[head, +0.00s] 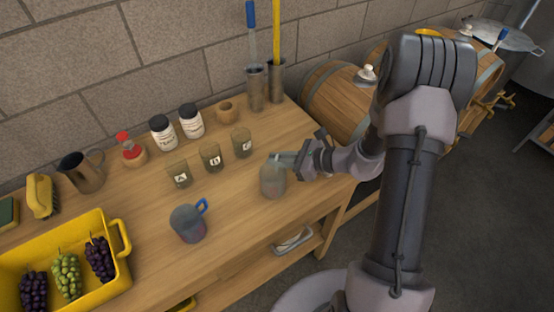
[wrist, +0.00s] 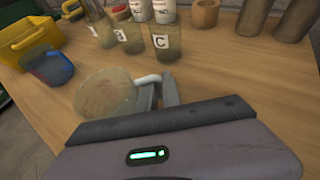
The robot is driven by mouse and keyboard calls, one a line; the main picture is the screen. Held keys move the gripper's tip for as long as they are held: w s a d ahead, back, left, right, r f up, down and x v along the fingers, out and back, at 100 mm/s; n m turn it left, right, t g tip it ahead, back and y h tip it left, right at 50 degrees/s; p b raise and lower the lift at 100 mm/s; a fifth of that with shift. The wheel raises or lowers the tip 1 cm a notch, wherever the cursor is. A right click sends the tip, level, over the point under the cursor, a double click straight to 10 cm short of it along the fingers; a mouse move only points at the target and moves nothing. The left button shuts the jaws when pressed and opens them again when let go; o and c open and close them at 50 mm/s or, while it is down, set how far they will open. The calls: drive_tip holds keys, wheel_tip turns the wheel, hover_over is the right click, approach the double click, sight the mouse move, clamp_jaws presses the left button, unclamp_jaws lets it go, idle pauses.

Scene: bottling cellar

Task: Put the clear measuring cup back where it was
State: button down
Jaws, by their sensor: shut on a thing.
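The clear measuring cup (head: 272,180) is upright at the right part of the wooden bench. It also shows in the wrist view (wrist: 105,95), with its pale handle toward my gripper. My gripper (head: 285,159) reaches in from the right and is shut on the cup's handle; its fingers (wrist: 160,92) show in the wrist view. I cannot tell whether the cup's base touches the bench top.
A blue-handled cup (head: 187,223) stands to the left. Behind are labelled glasses: A (head: 180,175), a middle one (head: 211,157) and C (head: 242,143). Metal cylinders (head: 256,90) stand at the back. A yellow crate (head: 118,275) holds grapes. Bare bench (head: 235,205) lies between the cups.

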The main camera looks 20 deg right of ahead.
drive_tip(key=c, duration=1.5)
unclamp_jaws()
drive_tip(key=shift+f, duration=0.15)
drive_tip(key=shift+c, duration=0.2)
drive_tip(key=shift+r, duration=0.2)
drive_tip(key=p+v, duration=0.4)
drive_tip(key=v, duration=0.8)
drive_tip(key=o, duration=1.5)
drive_tip(key=shift+o, duration=0.2)
